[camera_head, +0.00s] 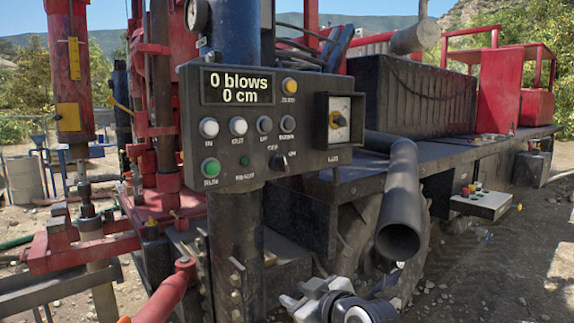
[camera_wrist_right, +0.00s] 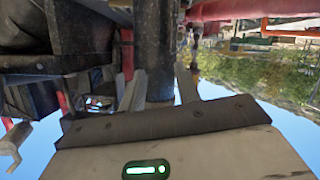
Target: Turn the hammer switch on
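The dark control panel (camera_head: 240,172) is mounted on the blue-black column, with a display (camera_head: 237,86) reading "0 blows" and "0 cm". A small black rotary knob (camera_head: 279,162) sits low on the panel under OFF and ON labels; I cannot tell which way it points. No switch is labelled "hammer" legibly. My right gripper (camera_head: 306,293) is low in the head view, below and right of the knob and apart from it. In the right wrist view its two fingers (camera_wrist_right: 160,88) are spread with nothing held between them. My left gripper is not in view.
Right of the knob is a dial box (camera_head: 338,120). Several round buttons, including a green one (camera_head: 211,168), fill the panel. A dark pipe (camera_head: 402,195) juts forward at right. A red lever (camera_head: 165,292) rises at lower left. A small button box (camera_head: 482,202) is farther right.

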